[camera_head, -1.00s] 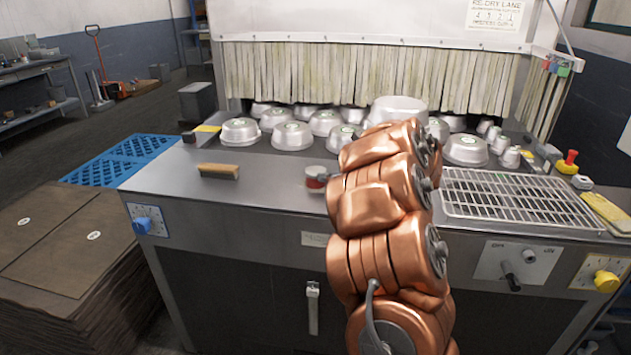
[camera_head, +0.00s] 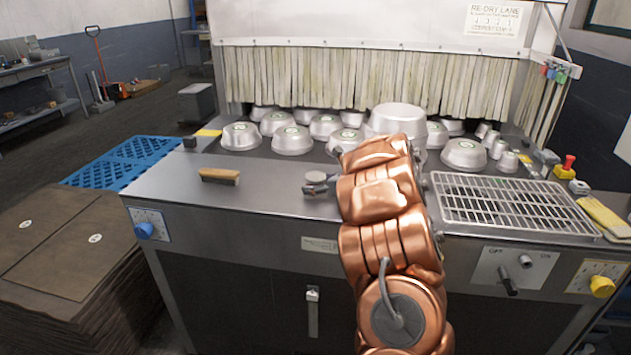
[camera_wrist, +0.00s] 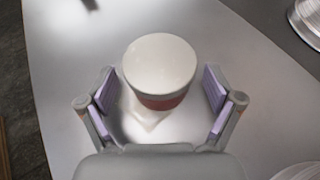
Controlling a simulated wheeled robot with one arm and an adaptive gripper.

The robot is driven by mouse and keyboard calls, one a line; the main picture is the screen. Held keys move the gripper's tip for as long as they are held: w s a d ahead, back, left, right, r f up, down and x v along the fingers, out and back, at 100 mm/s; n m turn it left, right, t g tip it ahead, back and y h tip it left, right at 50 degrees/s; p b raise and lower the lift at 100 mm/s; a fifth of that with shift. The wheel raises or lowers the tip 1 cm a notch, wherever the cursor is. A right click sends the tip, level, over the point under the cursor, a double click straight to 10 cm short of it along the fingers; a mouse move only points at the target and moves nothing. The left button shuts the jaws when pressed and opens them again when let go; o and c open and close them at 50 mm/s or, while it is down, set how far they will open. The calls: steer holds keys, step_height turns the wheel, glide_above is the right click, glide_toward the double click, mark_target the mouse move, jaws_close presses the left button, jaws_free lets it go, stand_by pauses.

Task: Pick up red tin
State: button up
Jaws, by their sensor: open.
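The red tin (camera_wrist: 163,102) stands upright on the grey metal counter in the wrist view, its pale round lid up and its red side showing below. My gripper (camera_wrist: 160,100) is open, with one lilac-padded finger on each side of the tin and a gap on both sides. In the head view, a small part of my gripper (camera_head: 318,186) shows at the left of my copper arm. There the grey gripper parts hide most of the tin, and I cannot make out its red side.
A wooden-handled brush (camera_head: 219,176) lies to the left on the counter (camera_head: 262,207). Several upturned metal pans (camera_head: 292,141) stand behind, before a strip curtain (camera_head: 365,77). A wire rack (camera_head: 510,205) is at right. The counter between brush and gripper is clear.

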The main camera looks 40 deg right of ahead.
steer(key=shift+w+f, duration=0.2)
steer(key=shift+w, duration=0.15)
steer(key=shift+c, duration=0.3)
steer(key=c, duration=1.3)
steer(key=shift+r, duration=0.1)
